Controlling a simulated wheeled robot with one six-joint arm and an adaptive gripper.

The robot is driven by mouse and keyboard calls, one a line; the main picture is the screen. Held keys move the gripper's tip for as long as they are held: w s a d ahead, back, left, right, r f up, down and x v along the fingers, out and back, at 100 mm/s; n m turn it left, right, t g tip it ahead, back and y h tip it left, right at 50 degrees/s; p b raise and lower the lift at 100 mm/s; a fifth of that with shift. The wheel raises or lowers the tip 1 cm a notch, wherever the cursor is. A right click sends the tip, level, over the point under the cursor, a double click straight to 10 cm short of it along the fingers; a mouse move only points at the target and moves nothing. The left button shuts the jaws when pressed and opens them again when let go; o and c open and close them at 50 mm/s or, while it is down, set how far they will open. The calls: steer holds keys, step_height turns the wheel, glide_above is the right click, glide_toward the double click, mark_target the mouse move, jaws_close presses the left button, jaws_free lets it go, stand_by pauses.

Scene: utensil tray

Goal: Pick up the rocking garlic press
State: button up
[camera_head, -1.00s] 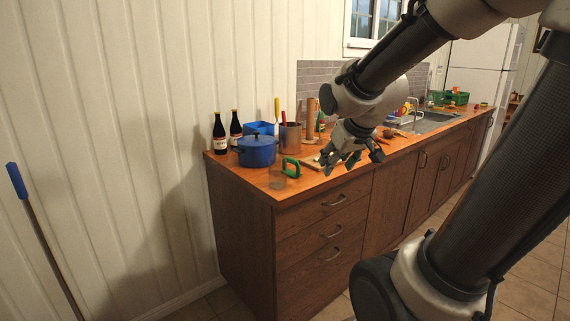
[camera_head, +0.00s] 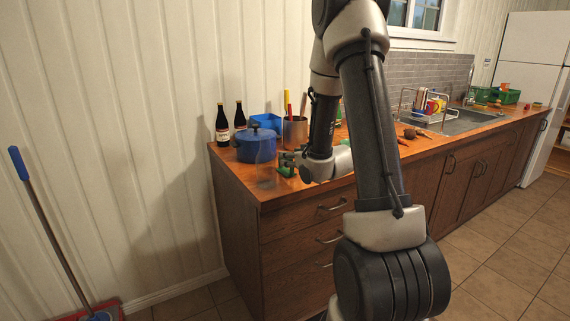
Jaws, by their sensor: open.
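A green arched handle, which looks like the rocking garlic press (camera_head: 285,172), stands on the wooden counter near its front left corner. It is mostly hidden by my gripper. My gripper (camera_head: 288,161) is open and low over the counter, its fingers pointing left, right at the green press. I cannot tell whether the fingers are around it or only in front of it.
A clear glass (camera_head: 266,172) stands just left of the press. A blue pot (camera_head: 256,146), two dark bottles (camera_head: 222,126), a blue container (camera_head: 267,122) and a metal utensil holder (camera_head: 295,132) stand behind. A sink (camera_head: 455,121) lies farther right.

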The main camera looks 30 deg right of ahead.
steer(key=x, duration=0.5)
steer(key=shift+d+f, duration=0.1)
steer(key=shift+f, duration=0.05)
jaws_close()
